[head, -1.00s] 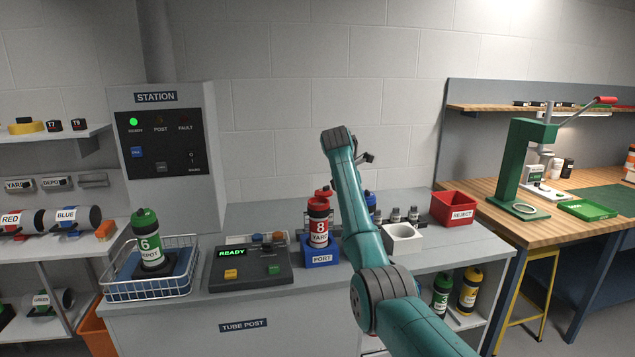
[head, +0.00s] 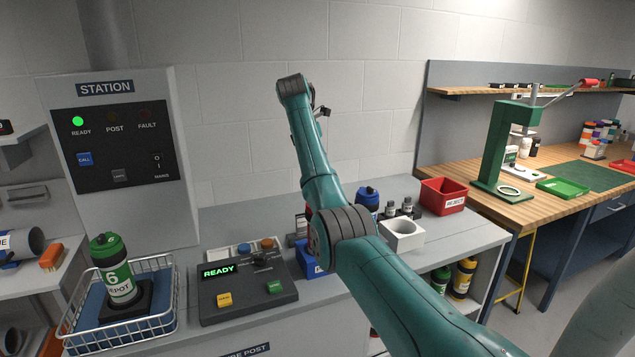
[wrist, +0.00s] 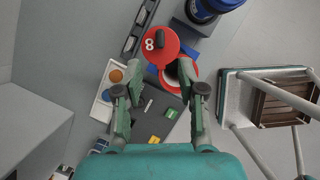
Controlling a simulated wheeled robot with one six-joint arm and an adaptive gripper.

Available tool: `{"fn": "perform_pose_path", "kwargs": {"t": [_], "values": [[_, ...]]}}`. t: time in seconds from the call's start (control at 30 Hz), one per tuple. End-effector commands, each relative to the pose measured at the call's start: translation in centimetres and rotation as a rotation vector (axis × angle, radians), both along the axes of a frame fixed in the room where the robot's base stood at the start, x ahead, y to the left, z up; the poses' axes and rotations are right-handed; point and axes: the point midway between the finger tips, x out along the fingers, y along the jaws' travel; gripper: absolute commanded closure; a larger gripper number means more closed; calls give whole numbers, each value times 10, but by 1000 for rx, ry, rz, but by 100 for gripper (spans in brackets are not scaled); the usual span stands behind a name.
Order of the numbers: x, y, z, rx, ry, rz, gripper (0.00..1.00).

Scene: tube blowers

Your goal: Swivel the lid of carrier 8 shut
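Carrier 8 is mostly hidden behind my arm in the head view; only a sliver of red (head: 308,211) shows above the blue port (head: 306,260). In the wrist view its round red lid (wrist: 163,42), marked 8, is swung to one side of the red-rimmed mouth (wrist: 177,86). The mouth is partly uncovered. My gripper (wrist: 160,66) is open and empty, its fingertips apart on either side of the lid's lower part and the mouth. I cannot tell whether a finger touches the lid. The gripper is not visible in the head view.
A control box (head: 245,288) reading READY stands left of the port. Beyond it, green carrier 6 (head: 118,270) sits in a wire basket (head: 150,335). A blue-topped carrier (head: 368,195), a white holder (head: 402,234) and a red REJECT bin (head: 444,196) stand to the right.

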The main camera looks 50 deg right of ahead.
Motion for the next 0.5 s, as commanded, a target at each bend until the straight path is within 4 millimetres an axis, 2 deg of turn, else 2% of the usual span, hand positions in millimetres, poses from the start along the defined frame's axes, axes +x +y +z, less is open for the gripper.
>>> {"fn": "perform_pose_path", "kwargs": {"t": [0.2,0.5], "values": [[-2,-15,-38,1,2,-2,60],[-1,-31,-76,1,1,0,60]]}}
